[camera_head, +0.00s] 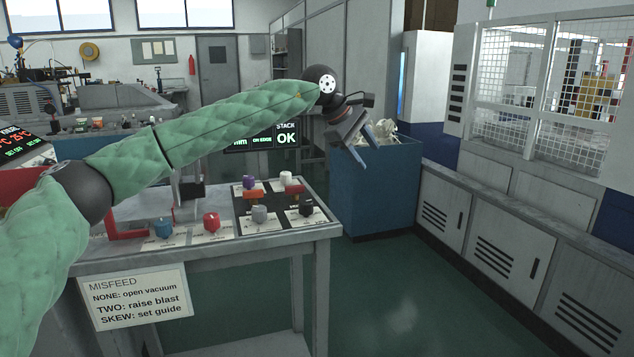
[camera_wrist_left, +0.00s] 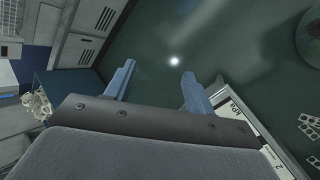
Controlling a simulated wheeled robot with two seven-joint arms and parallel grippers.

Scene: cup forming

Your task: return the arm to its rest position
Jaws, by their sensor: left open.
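My left arm comes in from the left in the head view, covered in a green quilted sleeve and stretched out over the control table. My left gripper (camera_head: 368,138) is raised past the table's far right corner, in front of the blue bin. In the left wrist view the gripper (camera_wrist_left: 152,82) has its two blue fingers apart, with only floor visible between them. It holds nothing. My right gripper shows in neither view.
The control table (camera_head: 290,240) carries several coloured knobs, including a red one (camera_head: 211,222) and a blue one (camera_head: 163,228). A blue bin (camera_head: 375,195) with crumpled scrap stands behind its right corner. Grey cabinets (camera_head: 480,225) line the right. Green floor between is clear.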

